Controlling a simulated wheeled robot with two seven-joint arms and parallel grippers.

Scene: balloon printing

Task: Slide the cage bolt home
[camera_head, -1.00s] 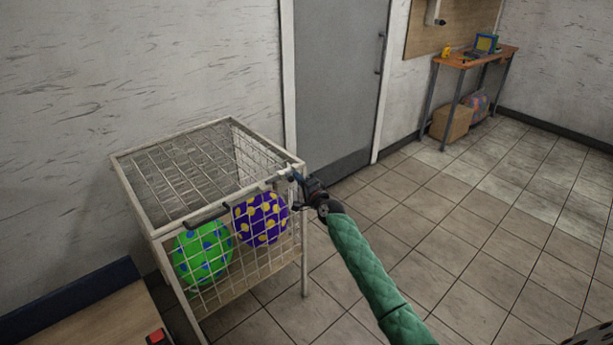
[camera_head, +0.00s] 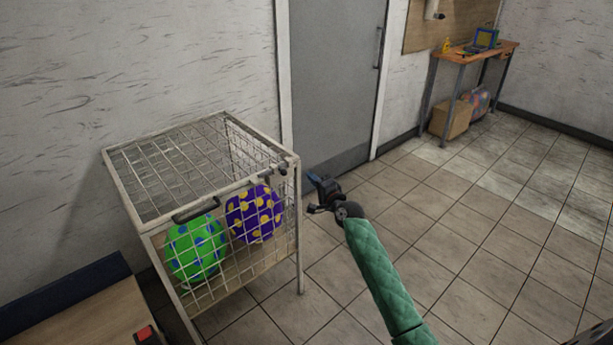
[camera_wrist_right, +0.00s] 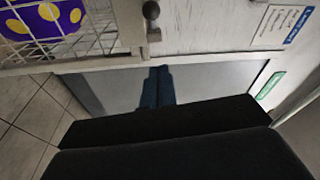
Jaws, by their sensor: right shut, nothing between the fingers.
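The white wire cage (camera_head: 122,185) stands at left in the head view, its mesh lid down. A small bolt with a dark knob (camera_head: 283,170) sits at the lid's front right corner. In the right wrist view the round knob (camera_wrist_right: 151,10) shows at the top edge, above a pale rail. How far the bolt reaches into its keeper cannot be told. My right gripper (camera_head: 314,190) is shut and empty, just right of the cage corner and apart from it. Its blue fingertips (camera_wrist_right: 157,86) show below the knob in the wrist view. My left gripper is not in view.
A green spotted balloon (camera_head: 195,248) and a purple spotted balloon (camera_head: 254,213) are inside the cage. A dark handle (camera_head: 196,210) is on its front edge. A grey door (camera_head: 335,80) stands behind. A workbench (camera_head: 475,53) is far right. Tiled floor at right is clear.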

